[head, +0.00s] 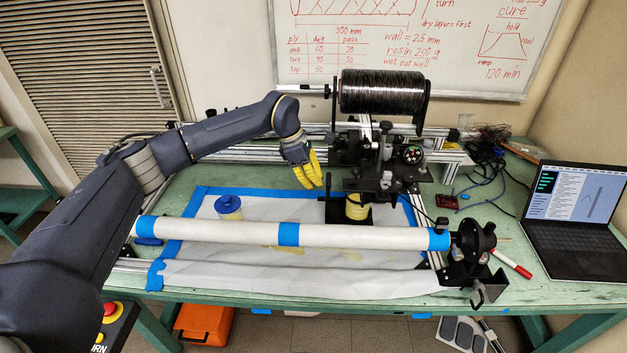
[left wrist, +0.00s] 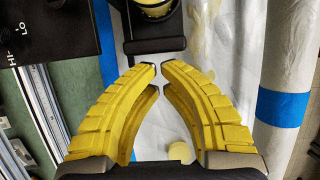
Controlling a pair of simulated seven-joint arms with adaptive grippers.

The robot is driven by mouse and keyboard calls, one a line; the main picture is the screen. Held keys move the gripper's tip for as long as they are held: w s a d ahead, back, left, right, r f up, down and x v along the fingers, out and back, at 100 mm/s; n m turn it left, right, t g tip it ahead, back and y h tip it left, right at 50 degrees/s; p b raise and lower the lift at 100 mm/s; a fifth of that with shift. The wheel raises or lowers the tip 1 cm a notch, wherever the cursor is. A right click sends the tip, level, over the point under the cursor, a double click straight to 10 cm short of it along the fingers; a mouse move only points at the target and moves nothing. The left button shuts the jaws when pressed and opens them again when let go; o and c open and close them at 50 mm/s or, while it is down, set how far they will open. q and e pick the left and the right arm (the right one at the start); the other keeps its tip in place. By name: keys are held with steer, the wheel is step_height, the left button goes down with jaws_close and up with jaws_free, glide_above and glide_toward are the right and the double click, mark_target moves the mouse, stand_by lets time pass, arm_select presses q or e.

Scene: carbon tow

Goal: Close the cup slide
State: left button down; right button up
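The cup slide is a black plate (head: 349,216) under the winding carriage, with a yellow cup (head: 356,207) on it. In the left wrist view the cup (left wrist: 156,8) is at the top edge, and the handle shows as a black bar (left wrist: 155,46) just beyond my fingertips. My left gripper (head: 312,183) hangs above and left of the handle, apart from it. Its yellow fingertips (left wrist: 159,67) nearly meet, with nothing between them. My right gripper is not in view.
A white mandrel with blue tape (head: 350,236) runs across the front. A black spool (head: 382,92) sits above the carriage. A laptop (head: 580,215) and red marker (head: 512,264) lie at right.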

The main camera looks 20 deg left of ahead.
arm_select(q)
steer(key=d, duration=0.2)
steer(key=w+d, duration=0.1)
steer(key=d, duration=0.2)
steer(key=shift+a, duration=0.1)
